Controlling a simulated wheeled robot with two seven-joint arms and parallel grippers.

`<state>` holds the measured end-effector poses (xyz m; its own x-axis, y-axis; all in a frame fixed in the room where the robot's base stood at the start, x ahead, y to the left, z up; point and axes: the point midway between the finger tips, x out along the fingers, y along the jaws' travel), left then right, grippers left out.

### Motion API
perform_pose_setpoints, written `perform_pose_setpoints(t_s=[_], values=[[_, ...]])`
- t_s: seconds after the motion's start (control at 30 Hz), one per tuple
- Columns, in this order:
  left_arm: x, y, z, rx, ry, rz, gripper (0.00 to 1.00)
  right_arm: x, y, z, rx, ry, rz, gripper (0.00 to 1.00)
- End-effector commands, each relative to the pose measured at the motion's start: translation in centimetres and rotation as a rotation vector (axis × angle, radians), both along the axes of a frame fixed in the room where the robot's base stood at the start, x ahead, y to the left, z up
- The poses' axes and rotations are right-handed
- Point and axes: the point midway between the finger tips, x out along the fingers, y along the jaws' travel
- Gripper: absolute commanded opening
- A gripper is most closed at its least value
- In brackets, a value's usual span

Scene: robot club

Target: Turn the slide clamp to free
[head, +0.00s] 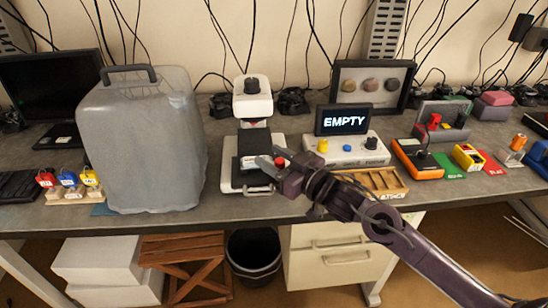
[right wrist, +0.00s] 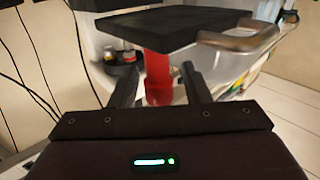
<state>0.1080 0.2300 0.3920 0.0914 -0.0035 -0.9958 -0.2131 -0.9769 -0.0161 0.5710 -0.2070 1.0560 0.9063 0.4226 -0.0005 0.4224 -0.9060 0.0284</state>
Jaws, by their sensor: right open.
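The microscope (head: 253,106) stands mid-table, white with a black knob on top and a dark stage. A red knob (head: 280,161) shows at the right of its stage, beside my right gripper (head: 276,167). I take this to be the slide clamp's knob. In the right wrist view, the open fingers of my right gripper (right wrist: 158,78) stand on either side of a red post (right wrist: 158,72), with gaps visible. A black plate (right wrist: 165,25) lies above it, with a curved metal bar (right wrist: 240,40) at its right. Contact and the clamp's setting cannot be told. My left gripper is not in view.
A large grey jug (head: 140,140) stands close left of the microscope. A white control box (head: 345,152) with a screen reading EMPTY (head: 346,121) stands to the right, behind my right arm. A wooden tray (head: 385,183) lies at the front edge.

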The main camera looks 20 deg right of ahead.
Motion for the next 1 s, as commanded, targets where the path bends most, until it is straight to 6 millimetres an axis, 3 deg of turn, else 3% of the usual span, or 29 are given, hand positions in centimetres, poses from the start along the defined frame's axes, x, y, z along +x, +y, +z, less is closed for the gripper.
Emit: perform_pose_setpoints(t_s=[0.03,0.33,0.67,1.0], values=[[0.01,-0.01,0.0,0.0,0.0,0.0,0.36,-0.01,0.0,0.0,0.0,0.0,0.0,0.4],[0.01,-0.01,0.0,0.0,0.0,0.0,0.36,-0.01,-0.02,0.02,0.0,0.0,0.0,0.01],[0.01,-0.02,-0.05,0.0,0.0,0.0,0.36,-0.01,-0.03,0.03,0.003,0.0,-0.045,0.0],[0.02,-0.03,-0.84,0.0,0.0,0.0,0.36,0.1,-0.31,-0.1,0.012,0.002,-0.274,0.0]])
